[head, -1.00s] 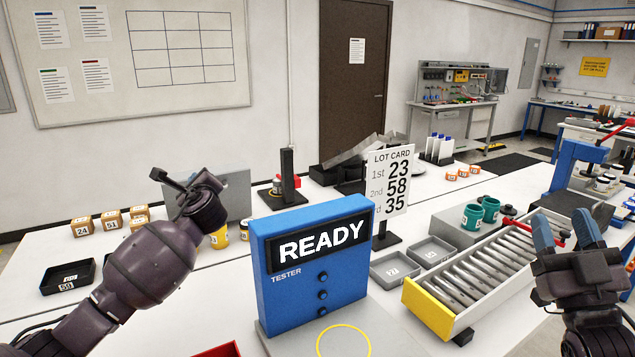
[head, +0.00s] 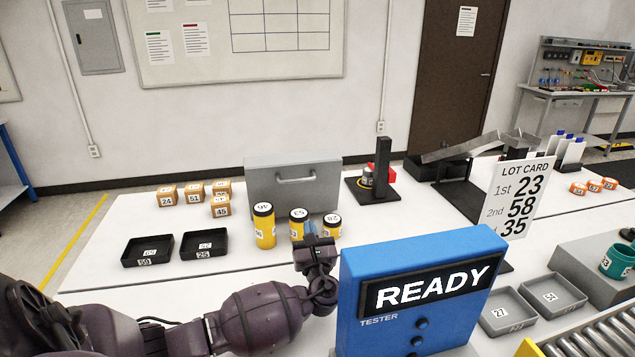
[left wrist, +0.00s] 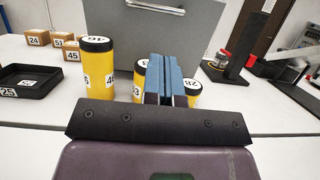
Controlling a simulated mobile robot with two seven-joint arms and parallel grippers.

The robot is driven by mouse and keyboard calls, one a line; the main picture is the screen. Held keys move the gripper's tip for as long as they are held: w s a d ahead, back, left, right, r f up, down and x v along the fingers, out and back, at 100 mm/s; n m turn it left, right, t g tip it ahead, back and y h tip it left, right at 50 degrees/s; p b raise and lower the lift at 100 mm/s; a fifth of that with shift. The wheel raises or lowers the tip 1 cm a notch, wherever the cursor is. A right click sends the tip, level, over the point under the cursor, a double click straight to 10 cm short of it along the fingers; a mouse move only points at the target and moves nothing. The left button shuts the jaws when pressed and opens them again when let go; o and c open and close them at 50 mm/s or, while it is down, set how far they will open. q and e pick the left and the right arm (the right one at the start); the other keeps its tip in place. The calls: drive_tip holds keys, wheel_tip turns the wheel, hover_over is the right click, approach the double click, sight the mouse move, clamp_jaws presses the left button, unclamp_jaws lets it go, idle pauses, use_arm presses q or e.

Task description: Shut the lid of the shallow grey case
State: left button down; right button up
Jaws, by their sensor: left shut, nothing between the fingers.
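The grey case shows as an upright grey panel with a bar handle (head: 294,188), standing at the back of the white table. It also shows in the left wrist view (left wrist: 140,30). I take this panel for the raised lid; the rest of the case is not visible. My left gripper (head: 310,232) is shut and empty, in front of the panel and apart from it. Its blue fingertips (left wrist: 168,65) point toward the panel in the left wrist view and cover part of the yellow jars. My right gripper is out of view.
Yellow jars (head: 264,226) stand in front of the panel, near my left gripper. Small brown boxes (head: 194,196) and black trays (head: 148,262) lie to the left. The blue tester (head: 415,290) stands right of my left arm; a black post stand (head: 383,165) is right of the panel.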

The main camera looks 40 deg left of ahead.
use_arm(q)
drive_tip(key=p, duration=0.2)
approach(301, 181)
drive_tip(key=x, duration=0.7)
drive_tip(key=shift+w+a, duration=0.1)
drive_tip(key=shift+a, duration=0.05)
drive_tip(key=shift+w+a, duration=0.1)
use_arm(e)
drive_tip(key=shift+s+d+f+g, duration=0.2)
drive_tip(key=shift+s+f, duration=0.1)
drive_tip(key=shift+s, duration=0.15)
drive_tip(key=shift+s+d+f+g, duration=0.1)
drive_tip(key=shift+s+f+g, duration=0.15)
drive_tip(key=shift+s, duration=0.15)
